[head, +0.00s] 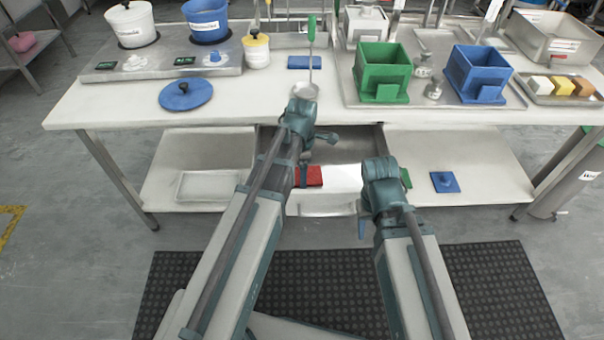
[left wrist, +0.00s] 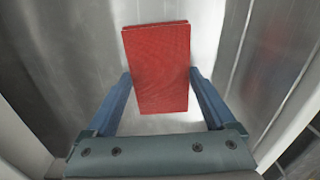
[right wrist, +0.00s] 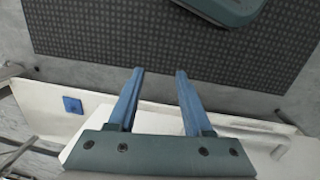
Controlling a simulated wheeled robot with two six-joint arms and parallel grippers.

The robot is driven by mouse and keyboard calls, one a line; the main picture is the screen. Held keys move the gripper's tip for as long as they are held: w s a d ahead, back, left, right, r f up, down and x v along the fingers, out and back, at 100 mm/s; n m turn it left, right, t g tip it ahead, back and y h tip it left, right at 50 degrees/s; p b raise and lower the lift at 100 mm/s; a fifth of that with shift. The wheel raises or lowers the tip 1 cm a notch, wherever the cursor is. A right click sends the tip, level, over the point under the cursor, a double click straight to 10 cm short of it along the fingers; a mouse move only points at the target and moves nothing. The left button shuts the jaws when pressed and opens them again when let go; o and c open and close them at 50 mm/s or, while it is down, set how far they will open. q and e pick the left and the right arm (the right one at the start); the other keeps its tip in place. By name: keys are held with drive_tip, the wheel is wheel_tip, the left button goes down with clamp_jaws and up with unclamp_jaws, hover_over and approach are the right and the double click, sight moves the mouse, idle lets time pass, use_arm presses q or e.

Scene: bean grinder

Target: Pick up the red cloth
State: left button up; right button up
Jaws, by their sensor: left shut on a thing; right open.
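The red cloth (head: 315,176) is a flat folded rectangle in the open metal drawer under the table. In the left wrist view the cloth (left wrist: 158,50) stands between my two blue fingers. My left gripper (left wrist: 160,72) is shut on it, one finger against each long side. In the head view my left forearm and wrist hide part of the cloth and most of the left gripper. My right gripper (right wrist: 160,72) is open and empty, over the floor in front of the drawer.
The drawer (head: 328,204) has metal walls close around my left gripper. A blue cloth (head: 445,182) lies on the lower shelf at right; a green one (head: 406,178) is partly hidden. The table (head: 130,108) overhangs above, carrying a green box (head: 382,70) and a blue box (head: 479,72).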

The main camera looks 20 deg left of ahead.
wheel_tip(320, 180, up, 10)
drive_tip(key=p, duration=1)
